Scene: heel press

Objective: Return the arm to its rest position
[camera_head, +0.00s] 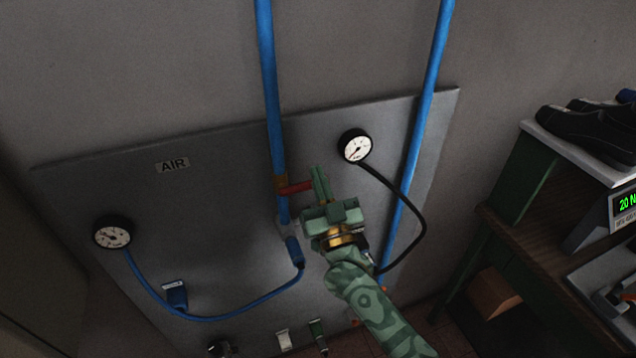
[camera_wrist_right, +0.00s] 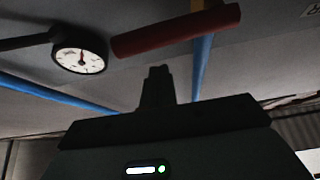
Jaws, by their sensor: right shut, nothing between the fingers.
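My right arm (camera_head: 372,305), green and patterned, reaches up from the bottom of the head view. Its gripper (camera_head: 318,172) points at the wall panel, close beside a red valve handle (camera_head: 296,188) on the left blue pipe (camera_head: 270,90). The fingers are shut with nothing between them. In the right wrist view the shut fingers (camera_wrist_right: 157,72) stand below the red handle (camera_wrist_right: 176,30), with a visible gap between them in the picture. I cannot tell from the head view whether the gripper touches the handle. My left gripper is not in view.
The grey panel (camera_head: 85,185) marked AIR carries a left gauge (camera_head: 112,233), a right gauge (camera_head: 355,146) with a black hose, and a blue hose (camera_head: 225,317). A bench (camera_head: 530,240) with black shoes (camera_head: 590,130) stands at right.

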